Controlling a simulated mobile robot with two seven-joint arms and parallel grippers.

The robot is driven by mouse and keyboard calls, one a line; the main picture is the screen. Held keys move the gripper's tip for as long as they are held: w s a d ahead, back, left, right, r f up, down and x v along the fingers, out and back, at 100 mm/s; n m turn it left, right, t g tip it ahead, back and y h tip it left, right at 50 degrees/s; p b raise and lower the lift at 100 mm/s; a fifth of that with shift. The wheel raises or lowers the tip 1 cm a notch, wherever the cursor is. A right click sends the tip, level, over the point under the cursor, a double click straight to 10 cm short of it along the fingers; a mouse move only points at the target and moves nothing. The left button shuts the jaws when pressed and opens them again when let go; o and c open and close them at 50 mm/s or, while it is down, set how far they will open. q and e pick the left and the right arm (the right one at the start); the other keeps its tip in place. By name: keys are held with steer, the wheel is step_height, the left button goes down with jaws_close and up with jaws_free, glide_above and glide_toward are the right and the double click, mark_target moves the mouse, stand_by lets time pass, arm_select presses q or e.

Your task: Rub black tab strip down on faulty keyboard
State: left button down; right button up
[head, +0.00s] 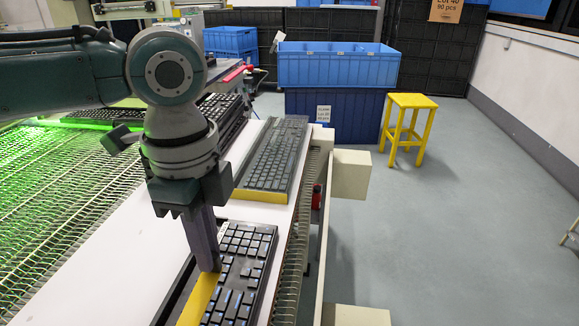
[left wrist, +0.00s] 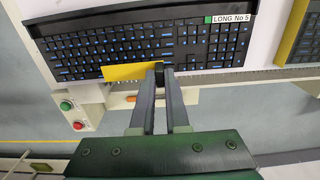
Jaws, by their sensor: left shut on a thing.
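A black keyboard (head: 240,262) with blue-lit key legends lies at the near edge of the white bench. It fills the top of the left wrist view (left wrist: 130,42), with a "LONG No 5" label at its right end. A yellow piece (left wrist: 132,71) lies along its edge, left of my fingers. My left gripper (head: 212,266) points down at the keyboard's edge. It is shut on a small black piece (left wrist: 159,84), mostly hidden between the fingers. I cannot tell whether this piece touches the keyboard or is the tab strip. My right gripper is out of view.
A second keyboard (head: 272,155) with a yellow edge lies farther along the bench (head: 130,245). A wire mesh conveyor (head: 60,190) runs on the left. Blue crates (head: 335,66) and a yellow stool (head: 408,120) stand behind.

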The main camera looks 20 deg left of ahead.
arm_select(q)
steer(key=shift+f, duration=0.2)
steer(key=shift+a+f+b, duration=0.2)
steer(key=shift+f+b, duration=0.2)
steer(key=shift+b, duration=0.3)
steer(key=shift+f+b, duration=0.3)
steer(key=shift+b, duration=0.05)
step_height(320, 180, down, 3)
steer(key=b, duration=0.3)
steer(key=shift+r+b, duration=0.1)
steer(key=shift+b, duration=0.25)
steer(key=shift+f, duration=1.3)
steer(key=shift+f+b, duration=0.4)
steer(key=c, duration=0.8)
jaws_free()
steer(key=shift+c, duration=0.2)
